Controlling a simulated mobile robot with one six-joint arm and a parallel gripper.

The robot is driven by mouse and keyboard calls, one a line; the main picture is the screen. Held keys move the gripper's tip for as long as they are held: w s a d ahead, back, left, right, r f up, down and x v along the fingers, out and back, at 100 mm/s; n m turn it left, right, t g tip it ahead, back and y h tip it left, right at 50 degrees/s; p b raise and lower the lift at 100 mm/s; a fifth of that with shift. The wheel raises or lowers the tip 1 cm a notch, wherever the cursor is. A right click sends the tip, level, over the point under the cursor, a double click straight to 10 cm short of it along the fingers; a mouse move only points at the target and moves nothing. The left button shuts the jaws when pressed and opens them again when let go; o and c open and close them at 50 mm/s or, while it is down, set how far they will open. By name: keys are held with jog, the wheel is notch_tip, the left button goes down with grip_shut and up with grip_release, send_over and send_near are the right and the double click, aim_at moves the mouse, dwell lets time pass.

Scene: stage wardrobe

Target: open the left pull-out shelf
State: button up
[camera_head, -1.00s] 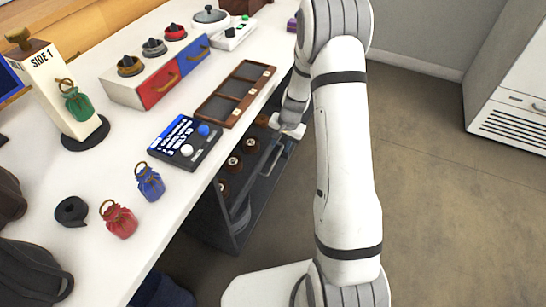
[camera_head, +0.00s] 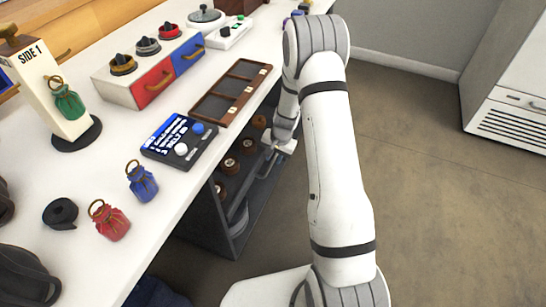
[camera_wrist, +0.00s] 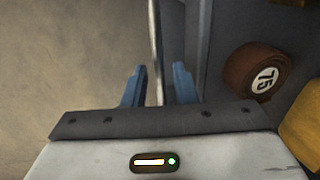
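The dark grey pull-out shelf (camera_head: 232,215) sits under the white counter, with several round brown rolls on it. In the wrist view its dark side (camera_wrist: 222,60) is at the right, with a brown roll marked 75 (camera_wrist: 252,72). My gripper (camera_head: 284,147) is low beside the shelf's open side. In the wrist view my blue fingers (camera_wrist: 157,88) are apart, one on each side of a thin, pale upright bar (camera_wrist: 155,40), probably the shelf's handle. Gaps show between the bar and both fingers. In the head view my arm hides part of the shelf.
The white counter (camera_head: 80,180) bears a control panel (camera_head: 180,140), a brown tray (camera_head: 203,117), small bags and a box with red and blue drawers. Its edge runs above my gripper. The brown floor (camera_head: 430,220) to the right is clear up to a white cabinet (camera_head: 510,110).

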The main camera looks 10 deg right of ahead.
grip_shut()
dwell(0.4)
